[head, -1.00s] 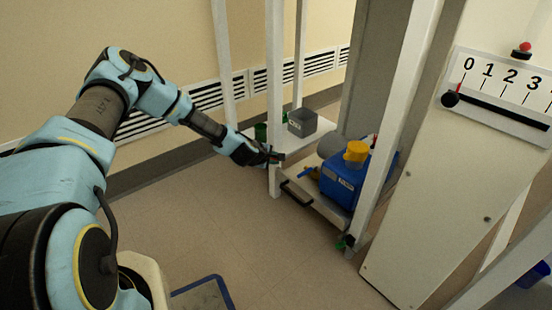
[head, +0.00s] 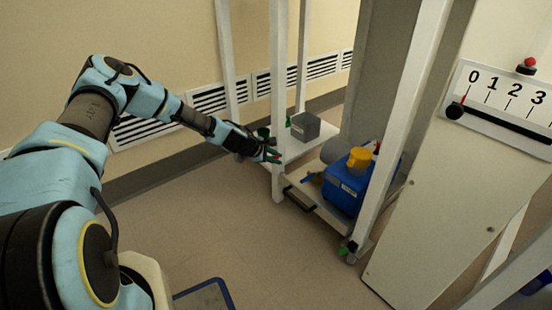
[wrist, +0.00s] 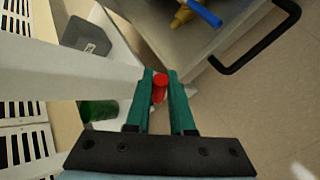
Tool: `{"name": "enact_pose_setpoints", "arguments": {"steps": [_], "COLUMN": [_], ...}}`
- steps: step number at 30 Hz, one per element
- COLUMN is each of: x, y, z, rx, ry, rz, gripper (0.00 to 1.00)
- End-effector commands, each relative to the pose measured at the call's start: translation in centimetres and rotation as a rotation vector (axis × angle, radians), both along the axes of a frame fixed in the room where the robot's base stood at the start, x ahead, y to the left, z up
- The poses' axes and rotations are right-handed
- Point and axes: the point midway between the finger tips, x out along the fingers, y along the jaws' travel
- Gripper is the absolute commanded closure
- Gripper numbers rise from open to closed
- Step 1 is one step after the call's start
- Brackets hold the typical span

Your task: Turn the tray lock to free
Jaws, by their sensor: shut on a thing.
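My gripper (head: 272,155) is at the front white post of the low frame, beside the pull-out tray (head: 318,205). In the wrist view, my gripper's green fingers (wrist: 160,98) are shut on a small red lock knob (wrist: 159,87), which shows between the tips. The knob's base and any lock marking are hidden by the fingers, so I cannot read its setting. The tray shows at upper right in the wrist view (wrist: 185,50), with its black handle (wrist: 252,62) to the right of the fingers.
A grey box (head: 305,127) and a green item (head: 264,133) are on the shelf behind. White posts (head: 279,100) stand close by.

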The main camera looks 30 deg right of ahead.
Motion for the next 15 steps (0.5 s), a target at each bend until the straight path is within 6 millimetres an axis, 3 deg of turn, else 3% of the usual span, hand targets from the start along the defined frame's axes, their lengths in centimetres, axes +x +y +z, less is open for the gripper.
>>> {"name": "enact_pose_setpoints", "arguments": {"steps": [5, 6, 13, 15], "x": [0.02, 0.03, 0.05, 0.05], "y": [0.09, 0.09, 0.04, 0.03], "z": [-0.04, -0.04, 0.02, 0.03], "rx": [0.001, 0.001, 0.000, 0.000], "ry": [0.001, 0.000, -0.001, -0.002], "rz": [0.001, 0.001, 0.001, 0.000], "gripper": [1.00, 0.76, 0.50, 0.49]}}
